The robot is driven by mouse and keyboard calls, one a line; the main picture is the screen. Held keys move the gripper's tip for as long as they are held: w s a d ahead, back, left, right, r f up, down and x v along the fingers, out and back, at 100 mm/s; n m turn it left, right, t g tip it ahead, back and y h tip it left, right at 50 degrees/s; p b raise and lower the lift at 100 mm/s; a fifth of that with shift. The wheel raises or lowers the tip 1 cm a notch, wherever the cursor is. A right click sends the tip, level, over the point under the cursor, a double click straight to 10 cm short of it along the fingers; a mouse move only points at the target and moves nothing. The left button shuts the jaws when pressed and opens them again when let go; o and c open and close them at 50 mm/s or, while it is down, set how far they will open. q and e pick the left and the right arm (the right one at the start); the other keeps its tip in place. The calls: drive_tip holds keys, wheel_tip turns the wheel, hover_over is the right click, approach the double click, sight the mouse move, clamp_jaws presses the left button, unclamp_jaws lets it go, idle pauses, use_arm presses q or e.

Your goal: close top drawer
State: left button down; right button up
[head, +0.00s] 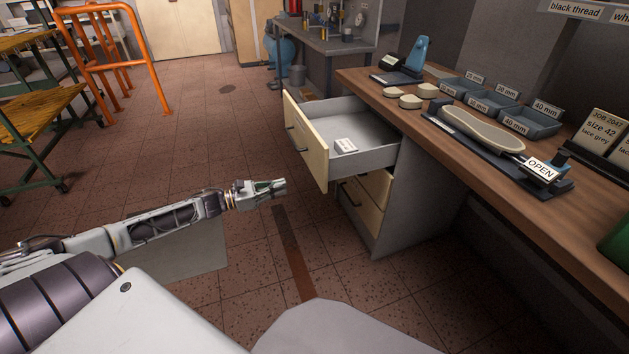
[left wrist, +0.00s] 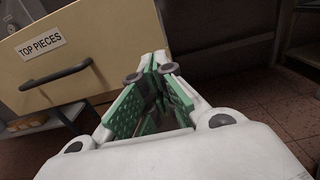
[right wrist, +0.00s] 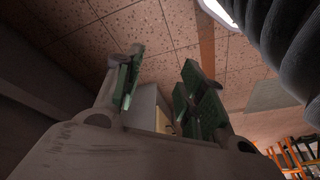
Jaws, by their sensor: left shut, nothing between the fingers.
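The top drawer (head: 310,147) is pulled out from the cabinet under the workbench, with a cream front, a dark handle and a small white labelled item (head: 345,146) inside. In the left wrist view its front (left wrist: 100,35) carries the label "TOP PIECES" and a dark handle (left wrist: 56,77). My left gripper (head: 283,186) is shut and empty, apart from the drawer front, to its left and lower in the head view. My right gripper (right wrist: 160,85) is open and empty in the right wrist view; it is not in the head view.
An orange rail (head: 140,62) stands at the far left. The floor left of the drawer is clear.

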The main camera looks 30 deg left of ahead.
use_arm(q)
drive_tip(key=b, duration=0.3)
approach(323, 177)
drive_tip(key=shift+x, duration=1.7)
drive_tip(key=shift+w+d+f+b, duration=0.1)
drive_tip(key=shift+w+d+b, duration=0.25)
drive_tip(key=shift+w, duration=0.45)
drive_tip(key=shift+w+d, duration=0.3)
drive_tip(key=shift+w+d+b, duration=0.3)
drive_tip(key=shift+w+d, duration=0.05)
drive_tip(key=shift+w, duration=0.05)
use_arm(e)
wheel_tip(323, 177, down, 8)
drive_tip(key=w+a+t+y, duration=0.1)
drive_tip(key=a, duration=0.1)
drive_tip(key=shift+w+a+f+t+y, duration=0.15)
drive_tip(key=shift+a+t+y, duration=0.15)
drive_tip(key=shift+a, duration=0.05)
drive_tip(key=shift+f, duration=0.1)
use_arm(q)
drive_tip(key=shift+w, duration=0.1)
